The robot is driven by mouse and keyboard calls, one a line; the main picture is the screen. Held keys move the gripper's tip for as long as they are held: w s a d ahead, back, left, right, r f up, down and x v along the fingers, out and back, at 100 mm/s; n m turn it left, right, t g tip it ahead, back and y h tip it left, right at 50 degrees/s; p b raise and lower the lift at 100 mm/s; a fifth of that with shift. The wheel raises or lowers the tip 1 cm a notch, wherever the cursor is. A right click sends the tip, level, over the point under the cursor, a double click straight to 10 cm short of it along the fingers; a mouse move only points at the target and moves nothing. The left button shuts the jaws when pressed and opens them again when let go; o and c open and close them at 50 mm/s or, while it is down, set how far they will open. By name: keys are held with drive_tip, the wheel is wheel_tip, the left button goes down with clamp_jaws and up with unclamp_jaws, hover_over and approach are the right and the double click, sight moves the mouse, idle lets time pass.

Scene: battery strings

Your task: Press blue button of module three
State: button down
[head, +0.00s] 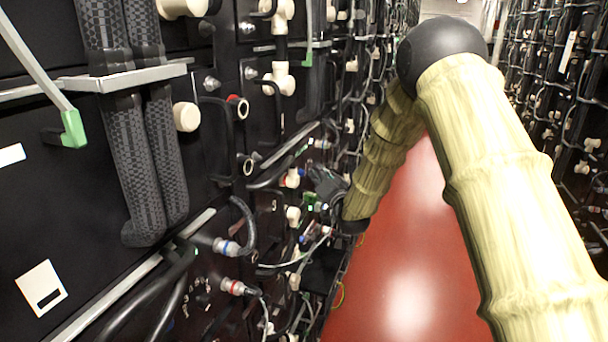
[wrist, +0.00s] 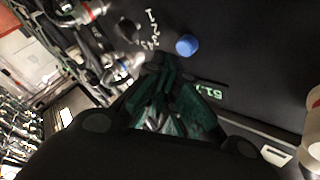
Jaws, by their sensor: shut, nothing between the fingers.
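The blue button (wrist: 187,45) is a small round knob on a black module panel in the wrist view. It lies just above and to the right of my gripper's fingertips (wrist: 166,68) in the picture. My gripper is shut and empty, and its dark fingers point at the panel. A strip of dark panel shows between the tips and the button, and I see no contact. In the head view my gripper (head: 325,192) is close to the left rack, low down, partly lost against dark hardware. The button cannot be made out there. No module number three label is legible.
Printed digits (wrist: 151,30) and a dark round hole or knob sit left of the button. A green-lit display (wrist: 210,91) is below it. Cables and connectors (head: 228,247) stick out of the left rack. The red aisle floor (head: 405,270) is clear; another rack (head: 575,120) stands right.

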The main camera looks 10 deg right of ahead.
drive_tip(key=shift+w+a, duration=0.1)
drive_tip(key=shift+a, duration=0.1)
idle(0.5)
drive_tip(key=shift+w+a, duration=0.1)
drive_tip(key=shift+a, duration=0.1)
drive_tip(key=shift+w+a+b, duration=0.35)
drive_tip(key=shift+a+b, duration=0.1)
drive_tip(key=shift+a, duration=0.05)
idle(1.3)
drive_tip(key=shift+s+d, duration=0.1)
drive_tip(key=shift+d, duration=0.05)
drive_tip(key=shift+s+d, duration=0.45)
drive_tip(key=shift+d, duration=0.25)
drive_tip(key=shift+s+d, duration=0.1)
drive_tip(key=s+d, duration=0.1)
drive_tip(key=d, duration=0.1)
drive_tip(key=s+d, duration=0.1)
drive_tip(key=d, duration=0.1)
drive_tip(key=shift+s, duration=0.35)
idle(0.3)
